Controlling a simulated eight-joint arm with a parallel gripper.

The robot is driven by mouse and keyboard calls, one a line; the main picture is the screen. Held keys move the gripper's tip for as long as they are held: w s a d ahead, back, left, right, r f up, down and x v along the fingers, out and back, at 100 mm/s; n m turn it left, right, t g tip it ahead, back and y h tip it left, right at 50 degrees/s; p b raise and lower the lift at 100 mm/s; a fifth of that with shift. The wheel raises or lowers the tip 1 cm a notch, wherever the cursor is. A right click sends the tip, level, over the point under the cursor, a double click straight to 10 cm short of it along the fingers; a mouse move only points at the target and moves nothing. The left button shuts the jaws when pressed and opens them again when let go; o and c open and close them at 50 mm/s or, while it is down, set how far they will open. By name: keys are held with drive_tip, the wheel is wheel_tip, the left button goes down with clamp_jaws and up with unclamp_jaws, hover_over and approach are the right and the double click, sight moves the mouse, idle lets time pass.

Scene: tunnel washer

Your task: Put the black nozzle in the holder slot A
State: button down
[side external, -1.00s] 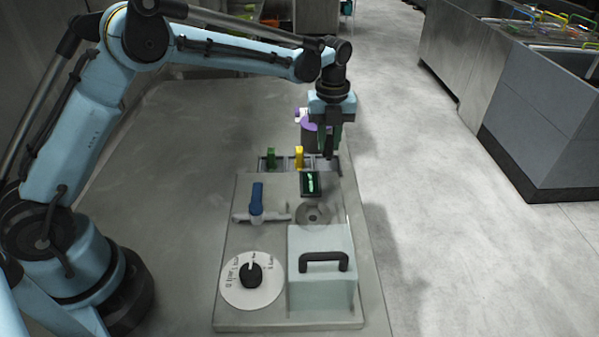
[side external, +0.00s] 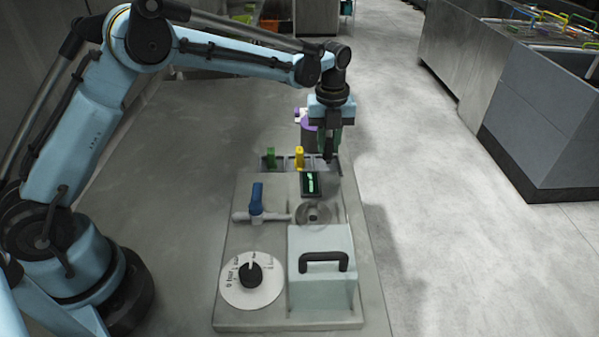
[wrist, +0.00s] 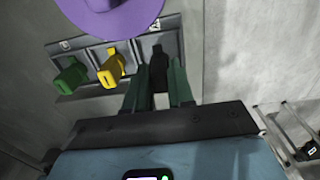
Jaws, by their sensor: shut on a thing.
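The black nozzle (wrist: 158,66) is between the two green fingers of my gripper (wrist: 163,88), which are shut on it. It is at the right-hand slot of the grey holder (wrist: 93,60); I cannot tell how deep it sits. A green nozzle (wrist: 70,75) stands in the left slot and a yellow nozzle (wrist: 110,70) in the middle one. The slot letters are too small to read. In the side external view, my gripper (side external: 330,152) points down at the holder's right end, and its fingers largely hide the black nozzle there.
A purple-topped container (side external: 307,122) stands just behind the holder, close to my gripper; its purple disc overhangs the holder in the wrist view.

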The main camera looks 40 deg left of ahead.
drive_tip(key=shift+f, duration=1.15)
idle(0.9)
drive_tip(key=c, duration=0.9)
unclamp_jaws()
drive_tip(key=shift+o, duration=0.4)
drive_tip(key=o, duration=0.3)
drive_tip(key=shift+o, duration=0.2)
drive_tip(key=shift+r, duration=3.8)
